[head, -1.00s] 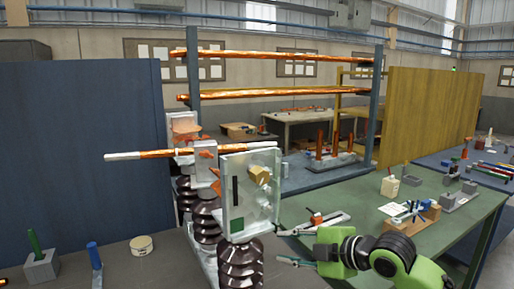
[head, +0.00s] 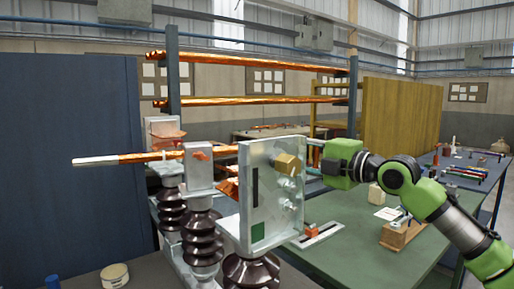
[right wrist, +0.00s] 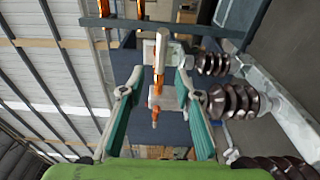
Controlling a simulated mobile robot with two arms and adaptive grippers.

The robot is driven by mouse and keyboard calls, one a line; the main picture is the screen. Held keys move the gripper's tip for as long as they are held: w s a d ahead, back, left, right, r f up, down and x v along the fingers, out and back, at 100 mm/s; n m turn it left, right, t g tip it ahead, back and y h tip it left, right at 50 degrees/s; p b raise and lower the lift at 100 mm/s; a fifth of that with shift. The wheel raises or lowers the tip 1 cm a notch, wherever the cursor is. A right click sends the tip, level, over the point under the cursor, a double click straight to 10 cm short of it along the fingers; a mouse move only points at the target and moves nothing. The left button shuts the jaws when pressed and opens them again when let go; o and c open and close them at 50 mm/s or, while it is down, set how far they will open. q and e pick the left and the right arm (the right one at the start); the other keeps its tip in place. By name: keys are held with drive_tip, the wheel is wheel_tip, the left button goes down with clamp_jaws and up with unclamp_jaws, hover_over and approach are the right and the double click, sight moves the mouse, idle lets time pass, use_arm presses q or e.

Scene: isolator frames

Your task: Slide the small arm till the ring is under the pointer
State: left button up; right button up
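A long rod (head: 135,157), copper with a white left end, lies nearly level on brown ribbed insulators (head: 203,235). It passes a grey block (head: 199,172). A pale upright panel (head: 258,205) with a yellow block (head: 287,164), a dark slot and a green square hides its right part. I cannot clearly pick out the small arm, ring or pointer. My right gripper (head: 314,157) is just right of the panel's upper edge, its fingertips partly hidden. In the right wrist view its teal fingers (right wrist: 159,78) are open, with the rod (right wrist: 160,52) seen between them, apparently farther off. My left gripper is not in view.
A green table (head: 345,260) stands at right, with a slotted plate (head: 318,237) bearing a red block and a wooden stand (head: 400,234). A blue partition (head: 65,170) is at left. A round tub (head: 115,275) sits on the grey bench. Copper-bar shelving (head: 250,98) stands behind.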

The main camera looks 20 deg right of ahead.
drive_tip(key=p+x, duration=0.2)
drive_tip(key=x, duration=0.8)
drive_tip(key=shift+a, duration=0.15)
drive_tip(key=shift+w+a+p, duration=0.25)
drive_tip(key=shift+w+p, duration=0.05)
drive_tip(key=shift+w, duration=0.15)
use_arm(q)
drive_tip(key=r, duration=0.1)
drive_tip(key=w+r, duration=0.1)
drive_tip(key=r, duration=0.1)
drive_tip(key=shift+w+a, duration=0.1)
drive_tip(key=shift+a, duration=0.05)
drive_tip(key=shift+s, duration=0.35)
use_arm(e)
clamp_jaws()
